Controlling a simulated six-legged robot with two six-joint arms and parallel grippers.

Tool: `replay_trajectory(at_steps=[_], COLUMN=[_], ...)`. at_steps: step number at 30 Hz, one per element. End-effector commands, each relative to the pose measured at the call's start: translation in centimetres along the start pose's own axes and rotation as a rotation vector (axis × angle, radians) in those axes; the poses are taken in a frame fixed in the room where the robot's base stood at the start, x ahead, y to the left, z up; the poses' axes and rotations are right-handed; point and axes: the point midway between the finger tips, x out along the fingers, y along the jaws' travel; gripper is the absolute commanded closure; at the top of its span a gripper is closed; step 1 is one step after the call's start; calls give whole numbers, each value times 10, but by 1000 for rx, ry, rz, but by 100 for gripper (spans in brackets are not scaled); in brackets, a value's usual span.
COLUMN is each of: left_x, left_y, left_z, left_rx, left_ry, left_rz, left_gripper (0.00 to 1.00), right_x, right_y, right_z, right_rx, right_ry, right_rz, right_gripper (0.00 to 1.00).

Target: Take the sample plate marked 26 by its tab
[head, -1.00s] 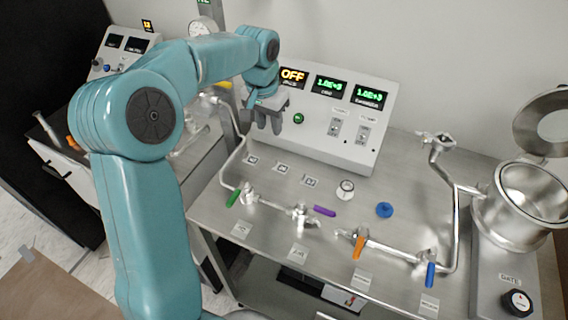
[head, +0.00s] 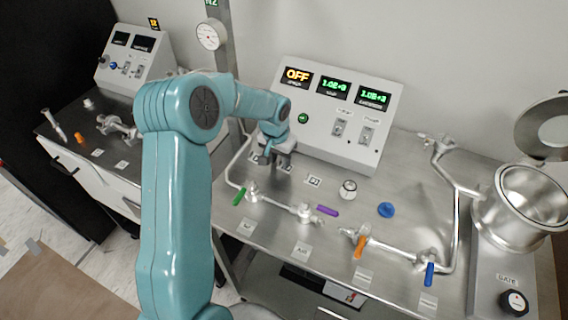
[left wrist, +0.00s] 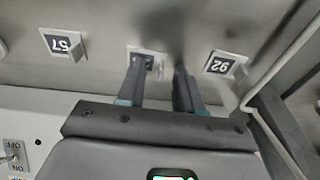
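Three small square sample plates with dark labels and tabs lie in a row on the steel bench. In the left wrist view, the plate at the right (left wrist: 225,65) reads 26 upside down. A middle plate (left wrist: 149,60) is partly covered by a finger, so its number is unreadable. A third plate (left wrist: 63,44) lies at the left. My left gripper (left wrist: 162,72) is open and empty, its fingers near the middle plate and left of plate 26 in that view. My right gripper is out of view.
A control box (head: 340,115) with lit displays stands just behind the gripper. A steel pipe (head: 235,165) rises beside the plates at the left. Valves with green (head: 239,197) and purple (head: 328,210) handles lie in front. A round metal chamber (head: 522,205) stands at the right.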

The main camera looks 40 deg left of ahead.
Motion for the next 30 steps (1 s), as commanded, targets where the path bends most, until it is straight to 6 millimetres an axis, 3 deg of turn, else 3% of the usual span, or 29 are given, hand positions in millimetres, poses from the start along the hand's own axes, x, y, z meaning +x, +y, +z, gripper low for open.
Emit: replay_trajectory(at_steps=[5, 8, 9, 23, 26, 30], left_x=[0, 0, 0, -8, -20, -51], left_y=[0, 0, 0, 0, 0, 0], left_z=[0, 0, 0, -2, -4, -10], left_rx=[0, 0, 0, 0, -1, -1], left_ry=[1, 1, 1, 3, 6, 9], left_rz=[0, 0, 0, -1, -1, -1], left_gripper=[65, 97, 100, 100, 100, 100], right_x=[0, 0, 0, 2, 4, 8], right_y=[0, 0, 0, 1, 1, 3], right_z=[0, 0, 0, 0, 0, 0], right_rx=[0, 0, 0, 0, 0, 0], right_ry=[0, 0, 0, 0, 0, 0], right_rz=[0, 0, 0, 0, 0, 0], right_gripper=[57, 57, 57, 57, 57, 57])
